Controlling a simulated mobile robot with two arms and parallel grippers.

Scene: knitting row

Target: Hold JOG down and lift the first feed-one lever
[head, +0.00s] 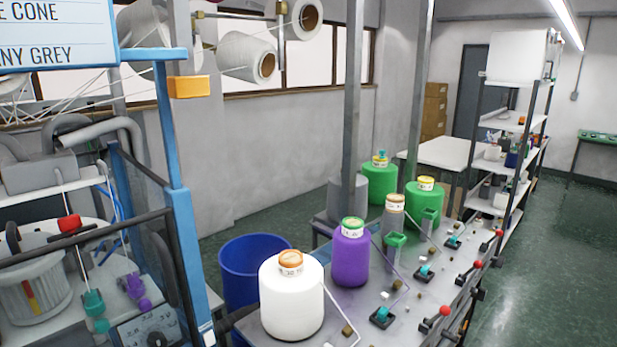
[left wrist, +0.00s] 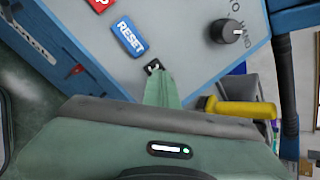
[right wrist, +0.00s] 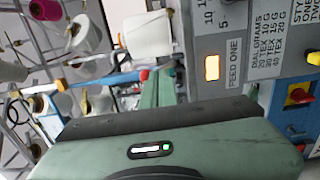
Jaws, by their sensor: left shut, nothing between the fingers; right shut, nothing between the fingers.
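My left gripper (left wrist: 158,76) is shut and empty in the left wrist view. Its fingertips are at a small dark square part (left wrist: 152,66) on the grey-blue panel, beside the blue RESET button (left wrist: 128,38). I see no JOG lettering; it may be hidden. My right gripper (right wrist: 156,76) is shut and empty in the right wrist view. A small red tip (right wrist: 144,74) shows beside its fingertips; I cannot tell whether they touch. A grey plate lettered FEED ONE (right wrist: 234,64), with a lit amber lamp (right wrist: 212,68), is just right of the fingers. Neither gripper shows in the head view.
The left wrist view shows a black knob (left wrist: 226,32) and a yellow handle (left wrist: 240,108) near the gripper. A red-and-yellow switch (right wrist: 298,97) is on the right-hand panel. In the head view, a bench with cones (head: 290,297) and red-knobbed levers (head: 445,311) stands right of the machine.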

